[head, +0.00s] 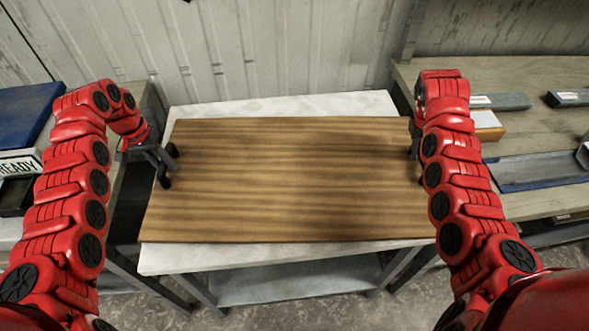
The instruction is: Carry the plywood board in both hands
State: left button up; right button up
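The plywood board (290,180) is a wide brown panel with dark stripes. It lies flat over a white-topped table (285,106); I cannot tell whether it touches the top all over. My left gripper (168,166) is at the board's left edge. Its two dark fingertips are spread apart along that edge and overlap it in view, with no grip on the board visible. My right gripper (413,143) is at the board's right edge, mostly hidden behind my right arm, so its fingers cannot be made out.
A wooden bench (542,130) on the right holds grey core pieces (502,101), a small box (488,124) and a blue-edged tray (540,172). A blue-lidded box (25,112) and a "READY" sign (18,164) stand on the left. A panelled wall (290,50) closes the back.

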pick_arm(q)
grip_shut()
pick_arm(e)
grip_shut()
pick_arm(q)
jog(key=shift+r, duration=0.15)
pick_arm(e)
jog(key=shift+r, duration=0.15)
dwell(0.6)
